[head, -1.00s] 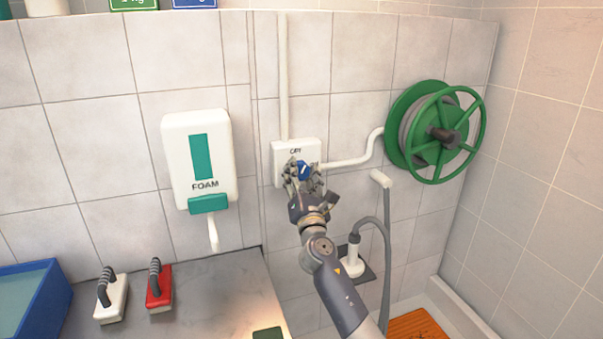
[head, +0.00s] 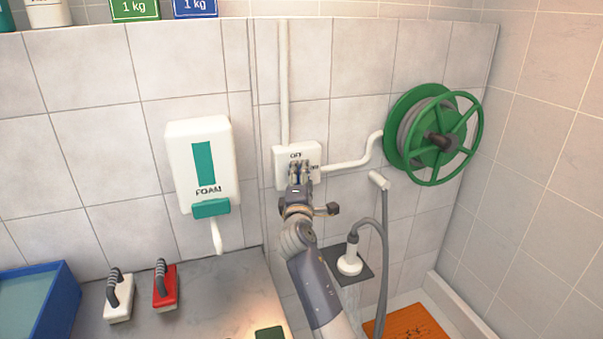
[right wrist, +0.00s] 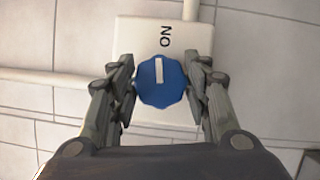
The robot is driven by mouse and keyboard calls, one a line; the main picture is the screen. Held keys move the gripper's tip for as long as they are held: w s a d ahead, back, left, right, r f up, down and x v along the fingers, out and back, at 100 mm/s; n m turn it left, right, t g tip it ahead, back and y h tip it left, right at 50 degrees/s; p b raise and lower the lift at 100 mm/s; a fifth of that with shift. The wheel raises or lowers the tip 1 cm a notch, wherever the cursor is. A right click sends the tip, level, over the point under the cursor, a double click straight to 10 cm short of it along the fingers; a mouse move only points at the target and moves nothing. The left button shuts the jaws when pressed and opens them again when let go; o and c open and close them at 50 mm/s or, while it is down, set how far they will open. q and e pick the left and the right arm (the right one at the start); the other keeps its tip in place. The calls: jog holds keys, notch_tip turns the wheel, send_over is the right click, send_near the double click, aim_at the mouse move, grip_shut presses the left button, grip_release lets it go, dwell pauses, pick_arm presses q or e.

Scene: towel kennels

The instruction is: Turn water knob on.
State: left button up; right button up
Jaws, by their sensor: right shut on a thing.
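The water knob (right wrist: 158,85) is a blue, many-sided dial with a white mark. In the right wrist view the mark points up the picture, toward the ON label (right wrist: 165,37). The knob sits on a white wall box (head: 283,156), which also bears an OFF label (head: 296,155). My right gripper (head: 299,174) is at the box, and in the right wrist view (right wrist: 160,88) its fingers are shut on the knob from both sides. In the head view the fingers mostly hide the knob. My left gripper is not in view.
A white foam dispenser (head: 187,150) hangs to the left of the box. A green hose reel (head: 400,150) is on the wall to the right, with a white pipe (head: 350,163) leading to it. A white brush (head: 119,300) and a red brush (head: 165,290) rest on the grey counter (head: 220,300).

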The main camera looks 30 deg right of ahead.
jog(key=shift+m+g+p, duration=0.3)
jog(key=shift+m+p, duration=0.25)
jog(key=shift+m, duration=0.35)
jog(key=o, duration=1)
jog(key=shift+s, duration=0.1)
jog(key=v, duration=1.2)
jog(key=shift+y, duration=0.3)
